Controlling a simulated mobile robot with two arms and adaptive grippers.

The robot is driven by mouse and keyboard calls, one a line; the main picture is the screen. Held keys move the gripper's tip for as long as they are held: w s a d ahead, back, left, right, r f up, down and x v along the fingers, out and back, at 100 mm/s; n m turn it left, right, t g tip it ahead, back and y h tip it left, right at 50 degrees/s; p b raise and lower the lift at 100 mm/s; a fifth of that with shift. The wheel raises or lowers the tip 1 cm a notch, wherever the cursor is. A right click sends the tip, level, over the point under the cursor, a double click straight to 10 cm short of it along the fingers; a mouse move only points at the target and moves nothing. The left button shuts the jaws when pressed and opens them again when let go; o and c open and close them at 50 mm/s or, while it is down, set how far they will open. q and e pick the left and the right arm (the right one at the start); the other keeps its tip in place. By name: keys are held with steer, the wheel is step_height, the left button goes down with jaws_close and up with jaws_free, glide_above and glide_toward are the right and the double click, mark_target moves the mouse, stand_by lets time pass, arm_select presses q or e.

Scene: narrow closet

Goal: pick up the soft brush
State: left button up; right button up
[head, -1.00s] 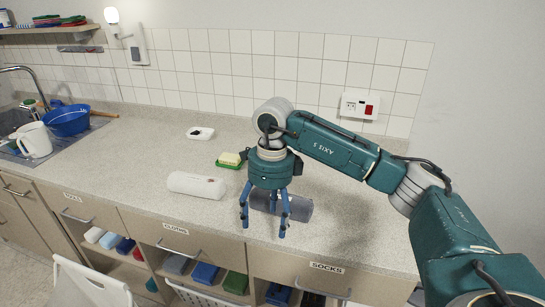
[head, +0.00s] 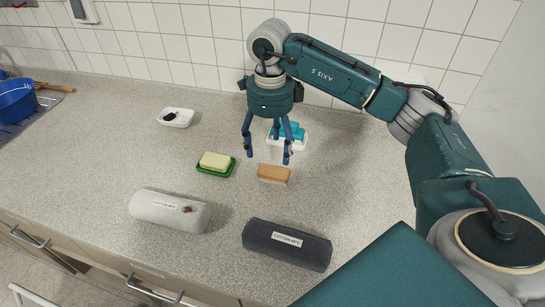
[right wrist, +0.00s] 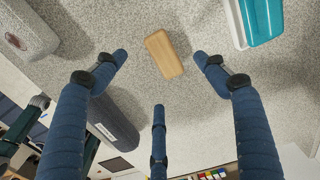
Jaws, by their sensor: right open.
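A tan wooden block, which looks like the back of the soft brush (head: 273,174), lies on the speckled countertop in the head view. No bristles can be made out. It also shows in the right wrist view (right wrist: 164,54), between the fingertips in the picture. My right gripper (head: 268,157) is open and empty, fingers pointing down, just behind and slightly left of the brush in the head view. In the right wrist view its three blue fingers (right wrist: 159,75) are spread apart and none visibly touches the brush. My left gripper is not clearly seen in either view.
A green dish with a yellow bar (head: 215,163) lies left of the brush. A white tray with a teal item (head: 287,140) stands close behind. A dark roll (head: 287,245) and a pale roll (head: 168,211) lie in front. A white dish (head: 175,118) is farther left.

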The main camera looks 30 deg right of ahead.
steer(key=p, duration=0.1)
glide_above(270, 172)
steer(key=f, duration=0.4)
steer(key=shift+s+f, duration=0.15)
steer(key=shift+s, duration=0.1)
steer(key=shift+f, duration=0.3)
steer(key=shift+w+f+p, duration=0.1)
steer(key=shift+f+p, duration=0.2)
steer(key=shift+p, duration=0.1)
step_height(270, 172, down, 4)
steer(key=shift+w+f+p, duration=0.1)
steer(key=shift+f+p, duration=0.1)
steer(key=shift+p, duration=1)
steer(key=shift+f, duration=0.3)
steer(key=c, duration=1.3)
arm_select(q)
steer(key=s+r, duration=0.1)
steer(key=r, duration=0.1)
steer(key=s+a+r, duration=0.1)
steer(key=s+r, duration=0.1)
steer(key=shift+a, duration=0.1)
